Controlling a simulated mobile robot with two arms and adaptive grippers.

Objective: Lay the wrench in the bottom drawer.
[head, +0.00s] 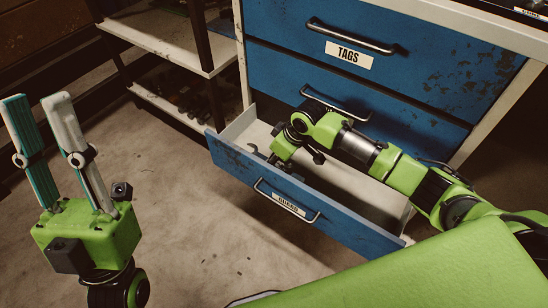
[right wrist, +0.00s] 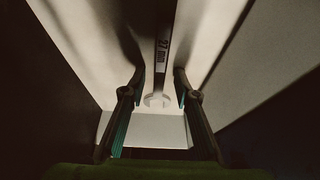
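The bottom drawer (head: 285,201) of the blue cabinet is pulled open, and my right arm reaches down into it. In the right wrist view, the wrench (right wrist: 162,50), with a dark "22 mm" handle and a pale open-ended jaw, lies on the light drawer floor. My right gripper (right wrist: 159,76) is open, its fingers on either side of the wrench with gaps visible. In the head view a grey wrench end (head: 260,152) shows in the drawer's left part; my right fingers are mostly hidden. My left gripper (head: 36,98) is open, empty, pointing up.
The closed TAGS drawer (head: 348,57) and another closed drawer (head: 420,121) sit above the open one. A shelf unit (head: 165,40) with dark items stands left of the cabinet. The concrete floor (head: 215,235) is clear in front.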

